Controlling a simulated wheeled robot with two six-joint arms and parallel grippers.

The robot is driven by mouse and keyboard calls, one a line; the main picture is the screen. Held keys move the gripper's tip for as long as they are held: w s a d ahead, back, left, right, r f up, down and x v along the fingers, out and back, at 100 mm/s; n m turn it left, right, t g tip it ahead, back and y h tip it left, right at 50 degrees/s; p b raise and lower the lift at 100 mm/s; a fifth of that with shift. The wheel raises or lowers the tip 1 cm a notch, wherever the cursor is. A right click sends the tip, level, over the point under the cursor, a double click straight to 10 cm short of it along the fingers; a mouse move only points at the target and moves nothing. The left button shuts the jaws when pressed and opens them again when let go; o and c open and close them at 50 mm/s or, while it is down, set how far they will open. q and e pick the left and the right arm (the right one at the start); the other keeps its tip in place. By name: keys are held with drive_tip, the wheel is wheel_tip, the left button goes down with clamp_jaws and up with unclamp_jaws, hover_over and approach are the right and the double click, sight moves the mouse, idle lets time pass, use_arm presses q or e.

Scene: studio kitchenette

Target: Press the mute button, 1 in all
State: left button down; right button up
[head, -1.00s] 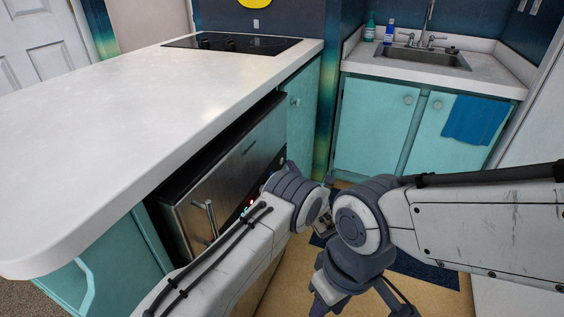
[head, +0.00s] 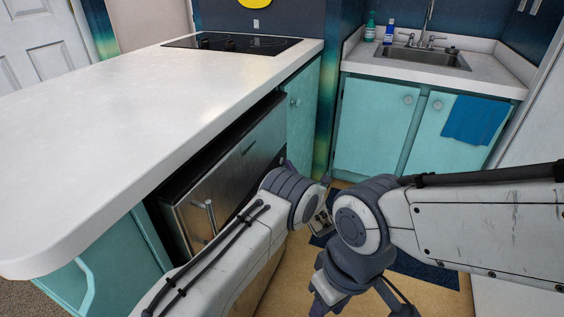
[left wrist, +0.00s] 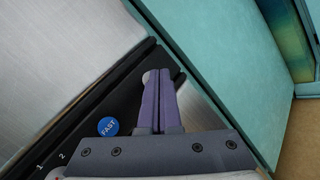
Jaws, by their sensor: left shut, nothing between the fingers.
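My left gripper (left wrist: 160,82) is shut and empty, with its two purple-grey fingers side by side over a black control panel (left wrist: 124,92) in the left wrist view. A pale round button (left wrist: 146,76) shows partly from behind the left fingertip. Its label is hidden, so I cannot tell if it is the mute button, nor whether the finger touches it. A blue round button marked FAST (left wrist: 108,127) lies to the left of the fingers. In the head view my left forearm hides most of the panel and my left gripper.
The panel belongs to a steel-fronted appliance (head: 235,172) under a white counter (head: 130,110). A teal cabinet (left wrist: 205,50) stands close beside it. My right arm crosses near my left wrist. A sink (head: 425,60) is at the back right.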

use_arm(q)
drive_tip(key=shift+a, duration=0.25)
idle(0.4)
drive_tip(key=shift+s+d, duration=0.15)
drive_tip(key=shift+d, duration=0.6)
drive_tip(key=d, duration=0.1)
drive_tip(key=s+d+b, duration=0.1)
drive_tip(key=d, duration=0.1)
drive_tip(key=d+b, duration=0.1)
drive_tip(key=shift+s+d, duration=0.3)
drive_tip(key=shift+d, duration=0.05)
idle(0.4)
